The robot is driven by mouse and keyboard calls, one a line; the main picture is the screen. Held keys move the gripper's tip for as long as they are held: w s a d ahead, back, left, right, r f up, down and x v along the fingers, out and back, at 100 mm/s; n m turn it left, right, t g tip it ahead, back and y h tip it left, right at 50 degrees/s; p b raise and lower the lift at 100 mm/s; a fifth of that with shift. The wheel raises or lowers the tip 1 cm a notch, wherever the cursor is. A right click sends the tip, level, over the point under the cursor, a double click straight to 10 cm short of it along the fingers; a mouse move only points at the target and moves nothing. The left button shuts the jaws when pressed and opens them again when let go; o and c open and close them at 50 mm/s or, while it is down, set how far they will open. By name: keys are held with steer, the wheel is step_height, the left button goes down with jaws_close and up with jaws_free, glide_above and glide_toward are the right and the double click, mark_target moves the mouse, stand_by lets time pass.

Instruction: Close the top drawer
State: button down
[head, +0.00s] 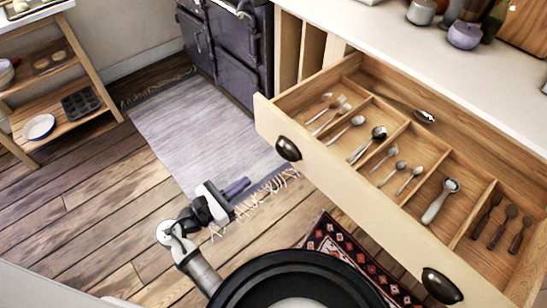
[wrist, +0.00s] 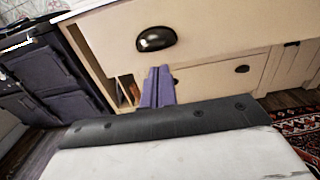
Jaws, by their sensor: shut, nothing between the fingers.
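The top drawer (head: 350,190) is pulled far out from under the white counter. Its cream front has two dark cup handles, a left one (head: 288,148) and a right one (head: 441,286). Several spoons, forks and other utensils lie in its wooden compartments. My gripper (head: 246,183) has purple fingers, shut and empty. It is outside the drawer, to the left of and below the left handle in the head view, apart from the front. In the wrist view the fingers (wrist: 158,72) show below a dark cup handle (wrist: 156,38) on the drawer front (wrist: 200,30).
A dark stove (head: 228,45) stands beyond the drawer, with a grey rug (head: 190,125) before it. A patterned red rug (head: 345,250) lies below the drawer. Lower drawer fronts (wrist: 215,78) show in the wrist view.

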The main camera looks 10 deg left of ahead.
mark_target(283, 155)
steer(key=p+x, duration=0.2)
steer(key=x, duration=1)
steer(key=shift+p, duration=0.35)
